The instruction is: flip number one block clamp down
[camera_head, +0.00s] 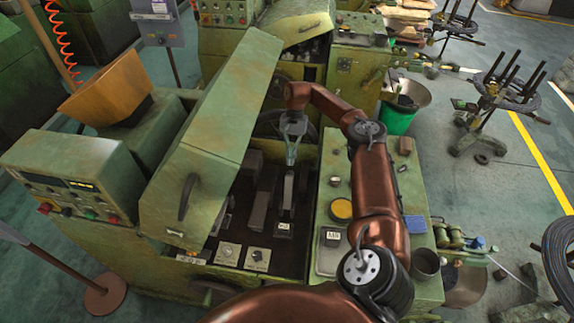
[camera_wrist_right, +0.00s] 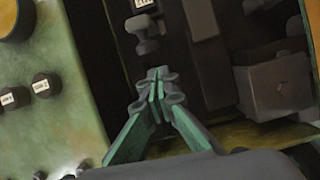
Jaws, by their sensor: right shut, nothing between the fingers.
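My right gripper (camera_head: 291,163) reaches from the right arm into the open bay of the green machine. Its fingers are shut and empty, and their tips also show in the right wrist view (camera_wrist_right: 158,84). Just below them in the head view is a narrow grey bar (camera_head: 287,190), with a small white-labelled block (camera_head: 284,228) at its near end. In the wrist view a dark knobbed part (camera_wrist_right: 147,28) and a white label (camera_wrist_right: 143,5) lie beyond the tips. I cannot read the label or tell whether the fingers touch the bar. My left gripper is out of view.
The machine's raised green cover (camera_head: 215,135) stands left of the bay. A second dark grey bar (camera_head: 262,208) lies left of the first. The green side table (camera_head: 330,170) on the right carries knobs and a yellow-topped round container (camera_head: 341,209). A grey block (camera_wrist_right: 275,85) shows in the wrist view.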

